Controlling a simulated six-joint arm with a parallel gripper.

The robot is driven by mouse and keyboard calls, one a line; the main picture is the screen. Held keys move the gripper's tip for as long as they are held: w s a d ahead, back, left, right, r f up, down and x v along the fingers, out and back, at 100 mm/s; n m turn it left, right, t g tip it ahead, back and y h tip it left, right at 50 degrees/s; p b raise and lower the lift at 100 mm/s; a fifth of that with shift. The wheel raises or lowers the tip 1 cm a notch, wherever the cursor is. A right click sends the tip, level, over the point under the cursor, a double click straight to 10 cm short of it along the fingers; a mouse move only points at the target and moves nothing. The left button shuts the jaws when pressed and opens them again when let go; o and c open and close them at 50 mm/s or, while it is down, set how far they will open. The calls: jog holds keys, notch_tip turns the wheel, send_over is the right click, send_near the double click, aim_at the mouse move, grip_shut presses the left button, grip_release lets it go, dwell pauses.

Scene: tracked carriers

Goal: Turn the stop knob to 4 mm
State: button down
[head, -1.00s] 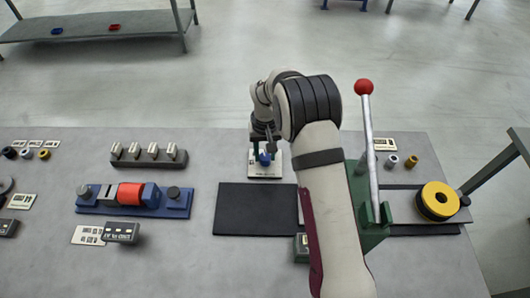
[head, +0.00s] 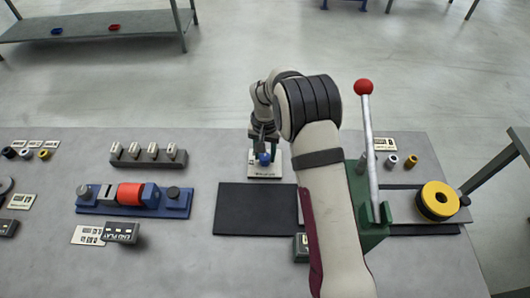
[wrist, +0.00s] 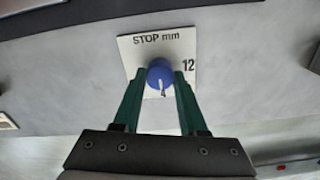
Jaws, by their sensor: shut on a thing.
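The stop knob (wrist: 160,72) is blue and round, with a pale pointer line. It sits on a white plate (wrist: 132,50) marked "STOP mm", with a 12 at the right in the wrist view. In the head view the knob (head: 264,159) and plate (head: 265,174) are at the back of the table, below my wrist.
A black mat (head: 250,210) lies in front of the plate. A green lever stand with a red ball (head: 363,87) rises right of my arm. A blue fixture with a red drum (head: 130,194) and a block with several slots (head: 148,156) stand at left.

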aim_at(265, 156)
jog(key=shift+c, duration=2.2)
grip_release()
jog(key=shift+r, duration=0.1)
notch_tip(265, 156, up, 16)
jog(key=shift+f, duration=0.2)
